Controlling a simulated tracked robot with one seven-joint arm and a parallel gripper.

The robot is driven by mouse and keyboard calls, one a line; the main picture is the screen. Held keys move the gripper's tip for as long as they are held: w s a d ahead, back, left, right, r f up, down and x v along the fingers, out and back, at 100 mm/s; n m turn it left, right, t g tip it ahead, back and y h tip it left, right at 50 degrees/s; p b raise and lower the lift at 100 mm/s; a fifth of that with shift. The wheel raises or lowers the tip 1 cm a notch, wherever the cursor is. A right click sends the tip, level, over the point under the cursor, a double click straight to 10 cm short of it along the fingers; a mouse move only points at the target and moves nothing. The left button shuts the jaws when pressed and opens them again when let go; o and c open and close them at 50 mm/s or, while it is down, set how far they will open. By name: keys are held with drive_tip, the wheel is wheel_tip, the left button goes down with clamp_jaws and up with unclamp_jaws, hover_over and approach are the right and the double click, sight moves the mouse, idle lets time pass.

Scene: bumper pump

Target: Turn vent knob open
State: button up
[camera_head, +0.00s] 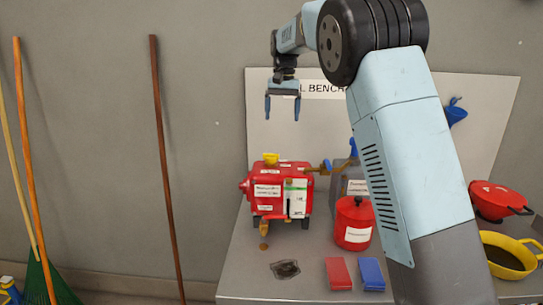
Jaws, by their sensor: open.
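A red tank (282,196) with white labels stands on the grey bench. A yellow knob (271,159) sits on its top left, and a red stub sticks out of its left side. A brass fitting (322,168) is at its upper right, and a brass spout (263,228) hangs at its lower front. I cannot read the labels, so which part is the vent knob is not certain. My gripper (282,112) points down, open and empty, with its blue fingers apart. It appears in the air above the tank, clear of it.
A grey can (342,180) stands behind a red canister (354,222). My arm hides part of the bench.

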sight(271, 155)
drive_tip(key=a+f, duration=0.1)
drive_tip(key=f, duration=0.4)
drive_tip(key=w+a+f, duration=0.1)
drive_tip(key=f, duration=0.4)
drive_tip(key=w+a+f, duration=0.1)
drive_tip(key=f, duration=0.4)
drive_tip(key=shift+a+f, duration=0.35)
